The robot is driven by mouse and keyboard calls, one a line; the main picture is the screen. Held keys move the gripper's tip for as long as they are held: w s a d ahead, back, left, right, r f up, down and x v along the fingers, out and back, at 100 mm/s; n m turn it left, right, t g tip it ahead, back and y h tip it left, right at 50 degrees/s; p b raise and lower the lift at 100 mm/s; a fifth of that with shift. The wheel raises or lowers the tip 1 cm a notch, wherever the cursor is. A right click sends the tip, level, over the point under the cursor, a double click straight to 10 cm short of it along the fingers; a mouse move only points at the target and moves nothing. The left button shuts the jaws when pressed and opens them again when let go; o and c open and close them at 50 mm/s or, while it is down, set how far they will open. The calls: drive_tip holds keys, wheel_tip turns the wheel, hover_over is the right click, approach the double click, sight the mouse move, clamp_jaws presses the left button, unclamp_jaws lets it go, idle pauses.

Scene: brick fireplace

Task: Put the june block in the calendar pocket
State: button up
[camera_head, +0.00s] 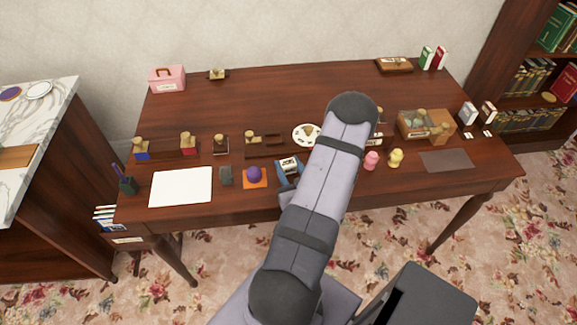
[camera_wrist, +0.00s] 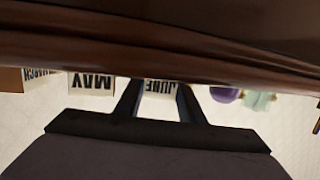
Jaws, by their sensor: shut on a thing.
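The june block (camera_wrist: 158,86), white with dark lettering, sits between the two dark fingers of my gripper (camera_wrist: 158,100) in the wrist view. The gripper is shut on it, and the lettering appears upside down.
In the wrist view, a may block (camera_wrist: 91,83) and a march block (camera_wrist: 41,76) are left of my gripper; a purple ball (camera_wrist: 225,94) is right.

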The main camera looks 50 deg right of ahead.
sight(291, 169)
drive_tip(key=shift+f, duration=0.25)
drive_tip(key=shift+f+b, duration=0.15)
drive_tip(key=shift+b, duration=0.15)
drive_tip(key=o, duration=1)
drive_tip(key=shift+s, duration=0.1)
drive_tip(key=v, duration=0.3)
drive_tip(key=b+v, duration=0.1)
drive_tip(key=v, duration=0.1)
drive_tip(key=shift+s+r, duration=0.2)
drive_tip(key=shift+r, duration=0.1)
drive_tip(key=shift+o, duration=0.6)
drive_tip(key=shift+p+v, duration=0.5)
drive_tip(key=shift+v, duration=0.4)
